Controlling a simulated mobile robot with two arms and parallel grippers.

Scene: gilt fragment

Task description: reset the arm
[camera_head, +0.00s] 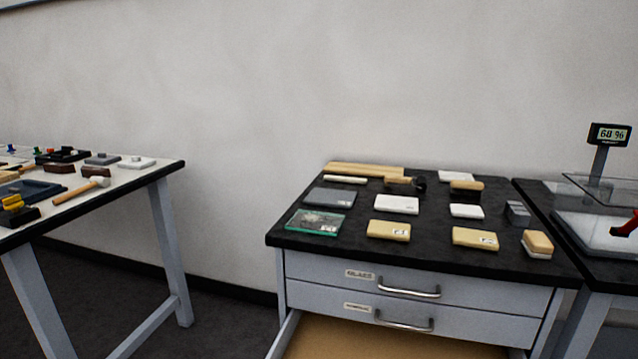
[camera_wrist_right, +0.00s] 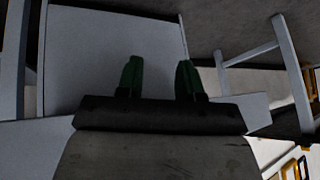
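My right gripper (camera_wrist_right: 159,63) shows in the right wrist view, with two dark green fingers standing apart. Nothing is between the fingers; a plain grey panel (camera_wrist_right: 105,45) lies behind them. Neither of my arms shows in the head view, and my left gripper is in no frame.
A black-topped drawer cabinet (camera_head: 275,239) carries several blocks and plates; its lower drawer (camera_head: 365,345) is pulled out. A white-topped table (camera_head: 135,176) with tools stands at left. At right is a stand with a display (camera_head: 609,135). Floor (camera_head: 225,325) shows between table and cabinet.

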